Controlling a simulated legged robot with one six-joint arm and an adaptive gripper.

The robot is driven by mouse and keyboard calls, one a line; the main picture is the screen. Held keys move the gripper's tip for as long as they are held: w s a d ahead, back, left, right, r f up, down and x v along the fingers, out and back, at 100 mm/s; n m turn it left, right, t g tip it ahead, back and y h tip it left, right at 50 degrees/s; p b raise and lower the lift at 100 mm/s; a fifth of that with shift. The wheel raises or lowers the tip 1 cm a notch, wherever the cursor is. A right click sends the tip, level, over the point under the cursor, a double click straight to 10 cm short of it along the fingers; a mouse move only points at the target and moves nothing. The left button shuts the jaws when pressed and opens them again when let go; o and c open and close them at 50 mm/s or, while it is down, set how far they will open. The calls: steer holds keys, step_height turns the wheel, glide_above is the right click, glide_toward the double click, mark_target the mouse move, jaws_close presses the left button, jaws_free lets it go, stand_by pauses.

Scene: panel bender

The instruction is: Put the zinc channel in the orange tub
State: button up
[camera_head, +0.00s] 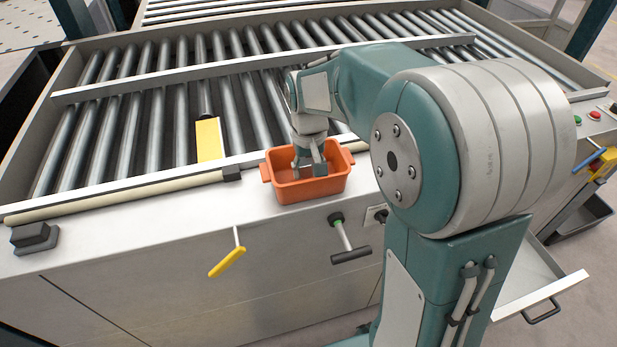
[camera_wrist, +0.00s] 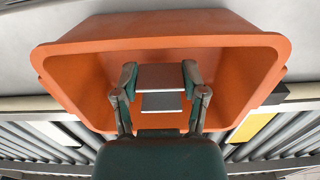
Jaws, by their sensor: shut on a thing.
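The orange tub (camera_head: 292,190) stands upright on the pale ledge at the front of the roller bed. It fills much of the wrist view (camera_wrist: 90,38). My gripper (camera_head: 308,172) points down into the tub, its fingers inside the rim. In the wrist view my gripper (camera_wrist: 160,82) is shut on the zinc channel (camera_wrist: 160,76), a small grey piece gripped at both ends, with a dark gap between its two pale strips. The channel is within the tub's outline; I cannot tell whether it touches the floor. In the head view I cannot make the channel out clearly.
A roller bed (camera_head: 130,125) with metal rails lies behind the tub. A yellow-and-white piece (camera_head: 209,140) lies on the rollers to the left. A yellow-handled lever (camera_head: 227,262) and a black-handled lever (camera_head: 350,254) stick out of the front panel. An open drawer (camera_head: 525,285) is at lower right.

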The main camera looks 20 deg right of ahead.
mark_target(309, 175)
steer(key=shift+f, duration=1.55)
steer(key=o, duration=1.1)
steer(key=shift+o, duration=0.2)
step_height(309, 175, up, 12)
steer(key=shift+f, duration=0.25)
steer(key=s+t, duration=0.5)
steer(key=s, duration=1.4)
steer(key=shift+s+r+t, duration=0.3)
steer(key=shift+s+r, duration=0.05)
steer(key=shift+r, duration=0.1)
